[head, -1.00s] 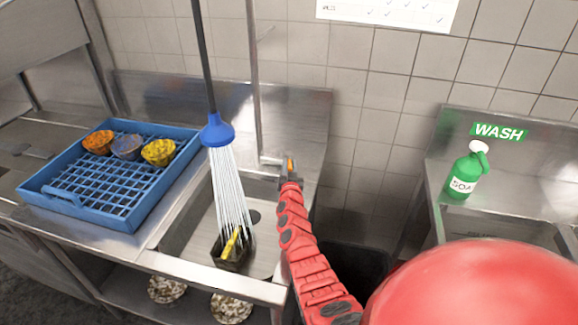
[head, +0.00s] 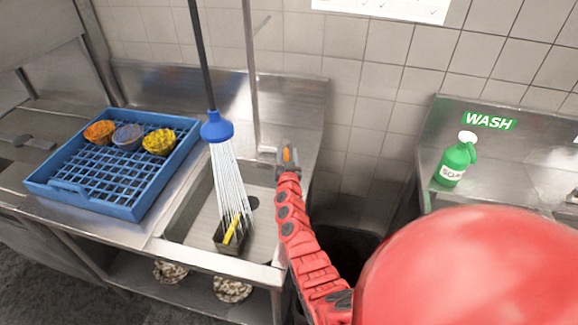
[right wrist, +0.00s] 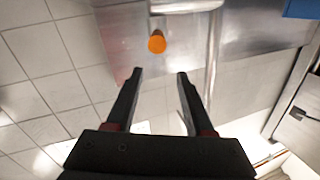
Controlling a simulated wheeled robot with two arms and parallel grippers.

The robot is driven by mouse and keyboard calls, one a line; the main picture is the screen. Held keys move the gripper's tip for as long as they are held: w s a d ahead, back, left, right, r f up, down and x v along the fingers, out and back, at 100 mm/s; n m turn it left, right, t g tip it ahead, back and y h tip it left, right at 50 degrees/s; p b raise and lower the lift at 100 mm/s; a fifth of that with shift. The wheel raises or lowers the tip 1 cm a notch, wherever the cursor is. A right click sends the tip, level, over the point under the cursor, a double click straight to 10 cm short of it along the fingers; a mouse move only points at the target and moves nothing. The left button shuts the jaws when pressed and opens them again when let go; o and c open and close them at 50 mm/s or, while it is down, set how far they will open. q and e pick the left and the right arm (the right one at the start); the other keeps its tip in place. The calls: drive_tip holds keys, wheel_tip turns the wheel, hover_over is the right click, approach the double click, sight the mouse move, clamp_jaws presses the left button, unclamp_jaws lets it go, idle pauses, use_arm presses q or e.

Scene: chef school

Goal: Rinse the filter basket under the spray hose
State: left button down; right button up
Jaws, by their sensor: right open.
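The filter basket (head: 229,238), dark and square with a yellow handle, sits in the sink at the bottom of the head view. The spray hose head (head: 217,128), blue, hangs above it. White water streams from it down onto the basket. My right gripper (head: 288,158) is at the back right of the sink by the upright pipe. In the right wrist view its two fingers (right wrist: 160,72) are apart and empty. An orange round knob (right wrist: 157,42) on the metal pipe fitting lies just beyond the fingertips, apart from them. My left gripper is not in view.
A blue rack (head: 105,195) with three colourful bowls stands on the left counter. A green soap bottle (head: 457,160) stands by the wash sink at right. Patterned bowls (head: 232,289) lie on the shelf below. A dark bin (head: 345,255) is beside my right arm.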

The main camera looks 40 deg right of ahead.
drive_tip(key=r+p+v, duration=0.1)
drive_tip(key=p+v, duration=0.1)
drive_tip(key=v, duration=0.9)
drive_tip(key=shift+s, duration=0.4)
drive_tip(key=shift+a, duration=0.15)
